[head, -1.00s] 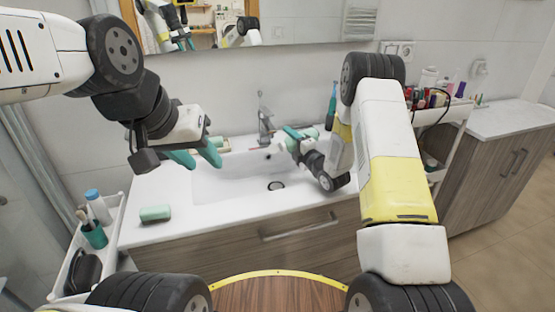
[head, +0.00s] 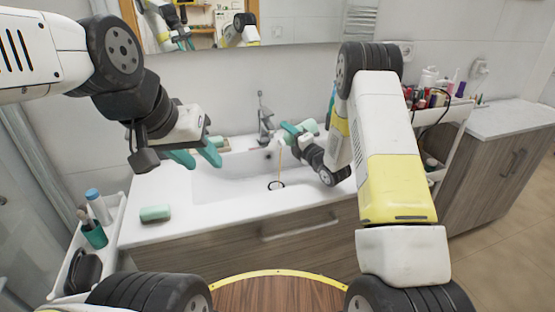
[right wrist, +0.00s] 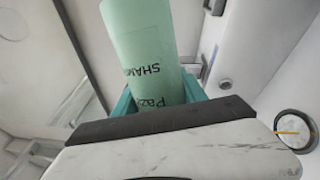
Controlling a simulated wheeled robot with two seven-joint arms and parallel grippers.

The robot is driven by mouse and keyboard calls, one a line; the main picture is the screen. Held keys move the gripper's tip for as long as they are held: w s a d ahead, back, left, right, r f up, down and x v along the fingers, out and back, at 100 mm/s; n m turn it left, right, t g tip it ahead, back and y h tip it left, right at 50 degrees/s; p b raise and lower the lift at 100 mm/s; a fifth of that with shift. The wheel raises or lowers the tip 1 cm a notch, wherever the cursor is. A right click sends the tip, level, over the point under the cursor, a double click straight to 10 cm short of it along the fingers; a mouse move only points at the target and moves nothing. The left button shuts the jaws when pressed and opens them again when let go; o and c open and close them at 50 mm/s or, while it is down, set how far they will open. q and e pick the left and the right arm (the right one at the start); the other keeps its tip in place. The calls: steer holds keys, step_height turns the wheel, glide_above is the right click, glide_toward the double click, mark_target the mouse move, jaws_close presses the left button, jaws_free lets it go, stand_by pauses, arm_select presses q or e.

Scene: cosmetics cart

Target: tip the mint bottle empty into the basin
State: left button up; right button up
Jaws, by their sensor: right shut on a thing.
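The mint bottle (head: 309,126) is in my right gripper (head: 290,130), tilted over above the basin (head: 232,180). In the right wrist view the mint bottle (right wrist: 145,45) shows dark lettering and sits between the teal fingers. A thin yellowish stream falls from the bottle's end to the drain (head: 276,185). The stream also shows over the drain (right wrist: 296,130) in the right wrist view. The bottle's mouth is hidden or too small to make out. My left gripper (head: 195,157) is open and empty above the basin's left side.
A faucet (head: 264,120) stands at the basin's back, close to my right gripper. A green soap bar (head: 155,213) lies on the counter's left front. A caddy (head: 66,270) with bottles is at the left. A cart (head: 455,125) with cosmetics stands right.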

steer(key=shift+r, duration=0.3)
steer(key=shift+s+a+r+n, duration=0.15)
steer(key=shift+a+r+n, duration=0.05)
steer(key=shift+n, duration=0.7)
steer(key=shift+s+a+r+n, duration=0.1)
steer(key=shift+a+r+n, duration=0.1)
steer(key=shift+n, duration=0.35)
steer(key=shift+s+a+r+n, duration=0.1)
steer(key=shift+r+n, duration=0.05)
steer(key=shift+n, duration=0.4)
steer(key=shift+n, duration=0.8)
steer(key=shift+s+a+r+p, duration=0.1)
steer(key=shift+r+p, duration=0.05)
steer(key=shift+r, duration=0.95)
steer(key=shift+a+r+p, duration=0.1)
steer(key=shift+r+p, duration=0.05)
steer(key=shift+r, duration=0.9)
steer(key=shift+r, duration=0.35)
steer(key=shift+p, duration=0.35)
